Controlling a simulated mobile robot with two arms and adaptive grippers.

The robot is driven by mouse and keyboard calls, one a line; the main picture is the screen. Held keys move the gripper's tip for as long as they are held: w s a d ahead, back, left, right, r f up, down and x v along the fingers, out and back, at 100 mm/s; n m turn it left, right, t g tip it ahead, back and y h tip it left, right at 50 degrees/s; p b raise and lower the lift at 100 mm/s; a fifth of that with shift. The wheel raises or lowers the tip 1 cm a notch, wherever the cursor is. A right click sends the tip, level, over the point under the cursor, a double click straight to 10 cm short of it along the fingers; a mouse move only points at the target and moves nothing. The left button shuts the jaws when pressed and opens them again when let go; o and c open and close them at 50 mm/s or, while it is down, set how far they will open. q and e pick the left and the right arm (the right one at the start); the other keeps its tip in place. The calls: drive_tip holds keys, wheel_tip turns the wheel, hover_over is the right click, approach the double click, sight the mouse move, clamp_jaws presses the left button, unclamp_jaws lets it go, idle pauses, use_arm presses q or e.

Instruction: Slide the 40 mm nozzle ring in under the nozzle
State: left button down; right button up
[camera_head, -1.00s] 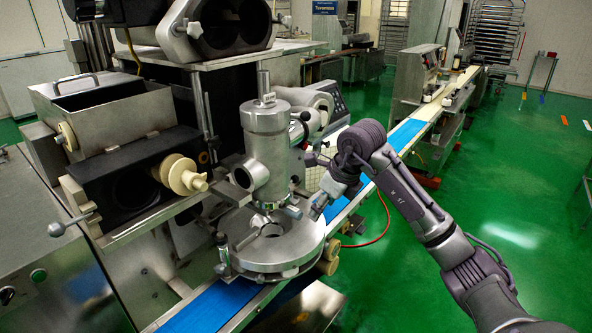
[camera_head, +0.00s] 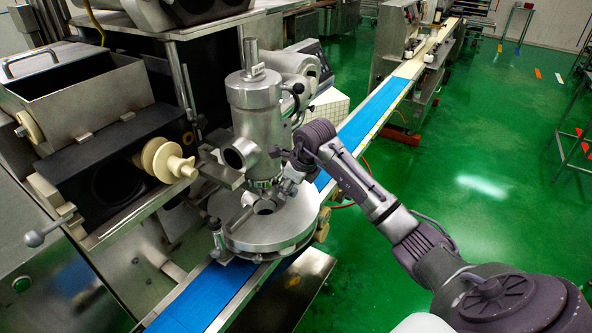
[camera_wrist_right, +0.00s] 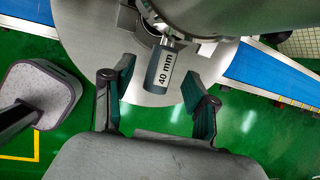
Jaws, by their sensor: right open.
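The 40 mm nozzle ring shows in the right wrist view by its dark grey handle (camera_wrist_right: 154,80), labelled "40 mm". The handle sticks out from below the nozzle (camera_wrist_right: 188,14) toward my gripper. The nozzle body covers much of the ring itself, so I cannot tell how well it is centred. My right gripper (camera_wrist_right: 160,85) is open, with one finger on each side of the handle's end and a gap to both. In the head view my right gripper (camera_head: 287,188) is close beside the nozzle's lower end (camera_head: 264,182), above the round plate. My left gripper is not in view.
The round steel plate (camera_head: 262,241) lies below the nozzle, over the blue conveyor belt (camera_head: 212,297). The steel cylinder (camera_head: 256,110) and a side pipe stand just left of my arm. Open green floor (camera_head: 470,150) is to the right.

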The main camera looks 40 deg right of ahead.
drive_tip(key=shift+w+f, duration=0.2)
drive_tip(key=shift+f, duration=0.3)
drive_tip(key=shift+w+f, duration=0.15)
drive_tip(key=shift+f, duration=0.25)
drive_tip(key=shift+w+f, duration=0.1)
drive_tip(key=shift+f, duration=0.15)
drive_tip(key=shift+w+f, duration=0.1)
drive_tip(key=shift+f, duration=0.15)
drive_tip(key=c, duration=0.8)
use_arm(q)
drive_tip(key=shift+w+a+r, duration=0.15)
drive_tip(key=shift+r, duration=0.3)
use_arm(e)
clamp_jaws()
drive_tip(key=shift+d, duration=0.1)
